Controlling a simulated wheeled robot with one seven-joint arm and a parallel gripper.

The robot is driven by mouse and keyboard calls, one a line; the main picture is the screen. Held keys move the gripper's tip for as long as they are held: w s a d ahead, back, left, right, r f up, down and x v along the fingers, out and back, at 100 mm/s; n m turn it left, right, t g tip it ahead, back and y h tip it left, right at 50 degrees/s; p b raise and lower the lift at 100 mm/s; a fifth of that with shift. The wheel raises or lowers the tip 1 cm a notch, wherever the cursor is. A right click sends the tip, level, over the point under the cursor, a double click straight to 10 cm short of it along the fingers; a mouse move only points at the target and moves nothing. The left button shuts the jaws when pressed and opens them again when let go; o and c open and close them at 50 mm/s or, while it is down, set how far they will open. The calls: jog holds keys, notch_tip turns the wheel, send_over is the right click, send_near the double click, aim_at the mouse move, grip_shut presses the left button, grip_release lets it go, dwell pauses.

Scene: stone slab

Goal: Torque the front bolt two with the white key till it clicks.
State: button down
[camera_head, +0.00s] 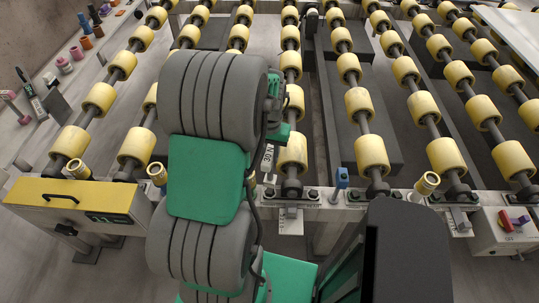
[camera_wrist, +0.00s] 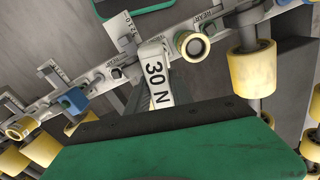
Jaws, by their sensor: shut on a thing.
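My gripper (camera_wrist: 160,112) is shut on the white key (camera_wrist: 155,72), which is marked "30 N". In the wrist view the key points away from the gripper toward the metal beam (camera_wrist: 228,12). In the head view a sliver of the white key (camera_head: 267,158) shows just right of my arm, which hides most of the gripper. Small dark bolts (camera_head: 313,194) sit along the front beam (camera_head: 327,210), by a hanging label plate. I cannot tell which is front bolt two, nor whether the key's tip touches a bolt.
Yellow rollers (camera_head: 358,103) on dark shafts fill the space behind the beam. A blue part (camera_head: 341,179) and a yellow-ringed cylinder (camera_head: 427,184) stand up from the beam. A yellow-topped box (camera_head: 80,200) is at left, a red-switch box (camera_head: 505,232) at right. Coloured pieces (camera_head: 64,65) lie at far left.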

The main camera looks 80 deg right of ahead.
jog(key=shift+a+r, duration=0.1)
jog(key=shift+r, duration=0.05)
jog(key=shift+a, duration=0.15)
jog(key=shift+f+b, duration=1.7)
jog(key=shift+f, duration=1)
jog(key=shift+f, duration=0.35)
jog(key=shift+f+b, duration=0.35)
jog(key=shift+b, duration=0.15)
